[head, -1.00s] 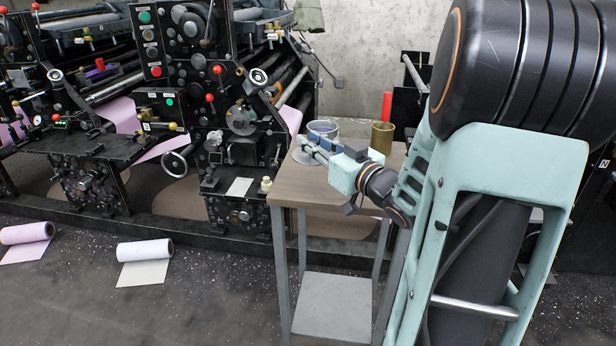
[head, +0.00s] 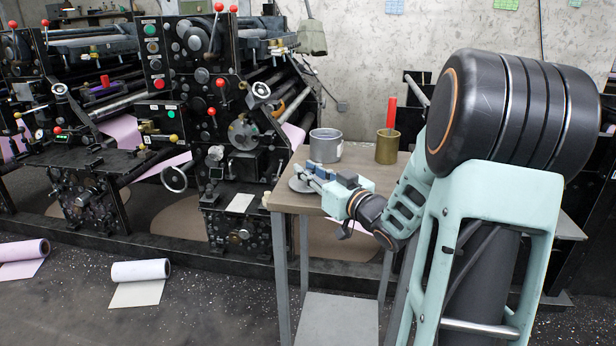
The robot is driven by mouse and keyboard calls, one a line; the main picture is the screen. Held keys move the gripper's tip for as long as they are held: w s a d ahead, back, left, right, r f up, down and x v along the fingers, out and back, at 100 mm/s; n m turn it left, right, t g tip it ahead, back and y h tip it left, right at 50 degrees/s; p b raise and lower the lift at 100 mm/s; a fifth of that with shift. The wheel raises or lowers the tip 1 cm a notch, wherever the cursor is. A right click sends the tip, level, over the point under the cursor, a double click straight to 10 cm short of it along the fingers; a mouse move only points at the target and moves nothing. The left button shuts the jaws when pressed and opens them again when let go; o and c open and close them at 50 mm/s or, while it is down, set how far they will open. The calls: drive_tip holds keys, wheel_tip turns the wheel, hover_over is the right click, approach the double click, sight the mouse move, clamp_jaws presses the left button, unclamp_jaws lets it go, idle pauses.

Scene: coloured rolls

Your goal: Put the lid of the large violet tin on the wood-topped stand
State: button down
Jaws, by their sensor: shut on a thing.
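The large tin (head: 326,146), greyish with a faint violet tint, stands upright towards the back of the wood-topped stand (head: 345,203). A flat grey round lid (head: 299,186) is at the stand's left side, in front of the tin and apart from it. My gripper (head: 307,174) is shut on the lid, reaching in from the right, low over the wood top. The fingers hide part of the lid. I cannot tell whether the lid touches the wood or is slightly above it.
Black press machinery (head: 215,130) fills the left and back. Paper rolls (head: 140,271) lie on the floor at left.

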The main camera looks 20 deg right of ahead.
drive_tip(key=shift+f, duration=0.15)
drive_tip(key=c, duration=1.8)
unclamp_jaws()
drive_tip(key=shift+s+r, duration=0.1)
drive_tip(key=shift+r, duration=0.2)
drive_tip(key=s, duration=0.4)
drive_tip(key=s+d+p, duration=0.1)
drive_tip(key=s, duration=0.2)
drive_tip(key=s+d, duration=0.1)
drive_tip(key=s, duration=0.3)
drive_tip(key=shift+s+d+f+p, duration=0.1)
drive_tip(key=shift+s+d+p, duration=0.05)
drive_tip(key=shift+s+p, duration=0.2)
drive_tip(key=shift+w, duration=0.15)
